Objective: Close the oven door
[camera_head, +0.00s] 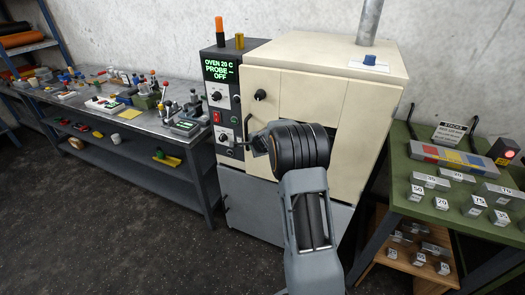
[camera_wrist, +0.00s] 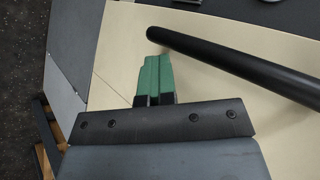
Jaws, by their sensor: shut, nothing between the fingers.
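The oven (camera_head: 375,72) is a cream cabinet with a dark control panel (camera_head: 220,115) on its left. Its cream door (camera_head: 290,100) faces me in the head view, with part of it hidden behind my arm. A dark patch shows just right of my black wrist joint, and I cannot tell how far the door stands open. In the wrist view a black bar handle (camera_wrist: 235,67) runs diagonally across a cream surface. My gripper (camera_wrist: 152,62) has green fingers, shut and empty, with their tips just beside the handle's near end. I cannot tell if they touch.
A long grey bench (camera_head: 150,120) with tools and parts stands on the left. A green table (camera_head: 430,205) with labelled metal blocks stands close on the right. A metal pipe (camera_head: 370,22) rises from behind the oven top. The dark floor at front left is clear.

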